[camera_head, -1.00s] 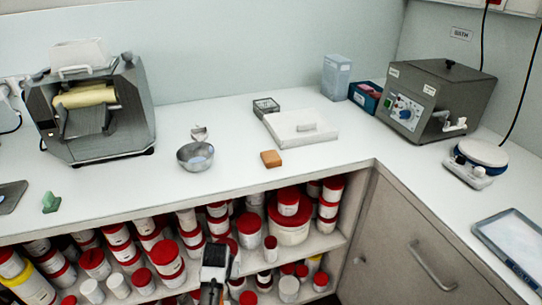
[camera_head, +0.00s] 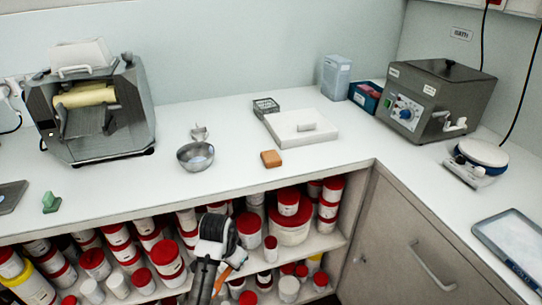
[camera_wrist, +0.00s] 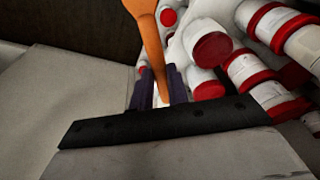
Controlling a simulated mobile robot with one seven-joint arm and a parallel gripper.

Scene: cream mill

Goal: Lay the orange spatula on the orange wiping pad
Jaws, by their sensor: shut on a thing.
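The orange wiping pad (camera_head: 271,158) is a small block on the white worktop, near its front edge, right of the metal bowl. My gripper (camera_wrist: 160,88) is shut on the orange spatula (camera_wrist: 149,38), which stands out beyond the dark fingers in the wrist view. In the head view the spatula (camera_head: 237,260) shows only as a small orange bit beside my wrist. My gripper is in front of the shelves, below worktop level and apart from the pad. In the head view my arm hides most of the gripper.
Shelves under the worktop hold many red-lidded tubs (camera_head: 289,218), close to my gripper. A metal bowl (camera_head: 195,156) stands left of the pad and a white slab (camera_head: 300,128) behind it. A green block (camera_head: 51,202) lies far left. The worktop around the pad is clear.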

